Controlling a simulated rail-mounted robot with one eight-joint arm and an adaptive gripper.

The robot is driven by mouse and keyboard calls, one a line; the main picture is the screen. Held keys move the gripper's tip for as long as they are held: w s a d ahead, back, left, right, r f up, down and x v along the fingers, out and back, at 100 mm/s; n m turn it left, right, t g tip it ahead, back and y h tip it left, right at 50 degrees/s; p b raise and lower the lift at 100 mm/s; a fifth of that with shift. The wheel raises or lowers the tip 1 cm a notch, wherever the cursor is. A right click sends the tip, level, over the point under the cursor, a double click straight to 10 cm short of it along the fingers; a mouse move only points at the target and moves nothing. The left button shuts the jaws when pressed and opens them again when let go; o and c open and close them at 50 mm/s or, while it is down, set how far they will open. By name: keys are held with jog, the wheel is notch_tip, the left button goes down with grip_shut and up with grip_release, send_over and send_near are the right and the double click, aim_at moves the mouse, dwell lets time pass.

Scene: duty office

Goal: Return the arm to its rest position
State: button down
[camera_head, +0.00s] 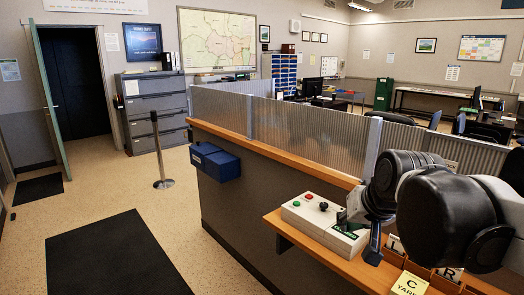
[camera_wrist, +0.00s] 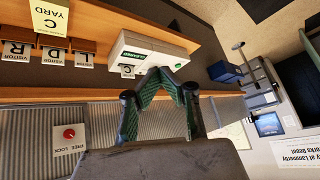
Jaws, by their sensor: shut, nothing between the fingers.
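My gripper (camera_wrist: 160,74) is shut and empty, its two dark fingers meeting at the tips in the wrist view. In the head view my gripper (camera_head: 350,226) hangs at the right end of a white control box (camera_head: 318,222), with my arm (camera_head: 430,200) reaching in from the right. The box carries a green button, a red button and a black knob, and sits on the wooden counter ledge. The same box (camera_wrist: 140,48) is just beyond the fingertips in the wrist view. I cannot tell whether the fingertips touch it.
A corrugated partition (camera_head: 310,126) rises behind the wooden counter (camera_head: 270,150). A yellow "C YARD" card (camera_head: 410,284) and card slots stand on the ledge under my arm. A blue box (camera_head: 215,162) hangs on the counter's outer side. Open floor lies left.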

jog(key=s+f, duration=0.4)
jog(key=s, duration=0.3)
jog(key=s+f+n, duration=0.1)
jog(key=s+f, duration=0.3)
jog(key=s, duration=0.3)
jog(key=shift+s+d+h+b, duration=0.35)
jog(key=shift+d+h+b, duration=0.05)
